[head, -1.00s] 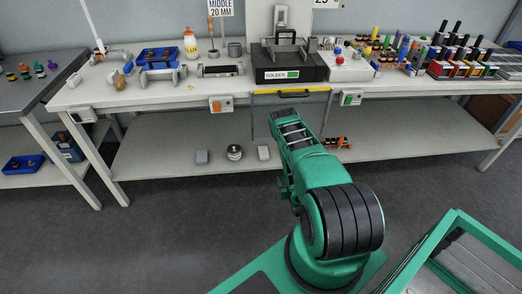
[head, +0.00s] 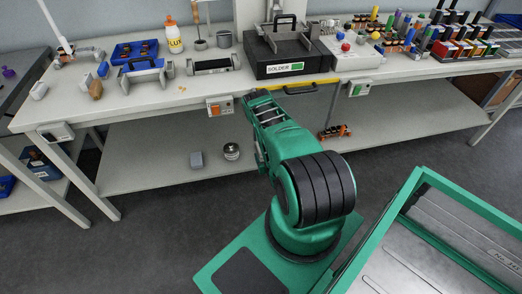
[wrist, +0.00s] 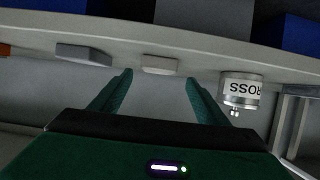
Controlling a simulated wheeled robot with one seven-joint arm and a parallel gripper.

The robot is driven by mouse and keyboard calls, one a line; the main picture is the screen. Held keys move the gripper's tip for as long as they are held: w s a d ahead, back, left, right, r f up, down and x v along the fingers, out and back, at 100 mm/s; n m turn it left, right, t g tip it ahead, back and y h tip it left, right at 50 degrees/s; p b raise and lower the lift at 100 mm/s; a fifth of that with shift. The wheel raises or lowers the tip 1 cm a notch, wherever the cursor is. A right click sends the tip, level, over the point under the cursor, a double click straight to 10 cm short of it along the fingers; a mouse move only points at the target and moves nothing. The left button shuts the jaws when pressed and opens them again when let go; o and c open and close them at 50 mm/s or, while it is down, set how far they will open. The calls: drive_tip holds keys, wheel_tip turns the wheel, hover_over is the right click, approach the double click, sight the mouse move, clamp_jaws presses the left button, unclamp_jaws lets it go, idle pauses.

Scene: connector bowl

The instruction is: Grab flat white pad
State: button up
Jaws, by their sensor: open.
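In the wrist view, which is upside down, a flat white pad (wrist: 160,65) lies on the pale lower shelf (wrist: 210,58). My gripper (wrist: 159,78) is open and empty. Its two green fingers point toward the pad, which shows between the fingertips with a gap on each side. I see no contact, and the remaining distance is hard to tell. In the head view my arm hides the pad and my gripper's fingers.
A round tin (wrist: 240,92) marked ROSS stands beside the pad; it also shows in the head view (head: 231,151). A grey block (wrist: 83,54) lies on the pad's other side. Another grey block (head: 197,159) and an orange-black item (head: 334,131) share the shelf, below the workbench top (head: 190,92).

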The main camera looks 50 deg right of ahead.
drive_tip(key=shift+x, duration=3.25)
drive_tip(key=shift+s+d+r, duration=0.1)
drive_tip(key=shift+d, duration=0.05)
drive_tip(key=c, duration=1.1)
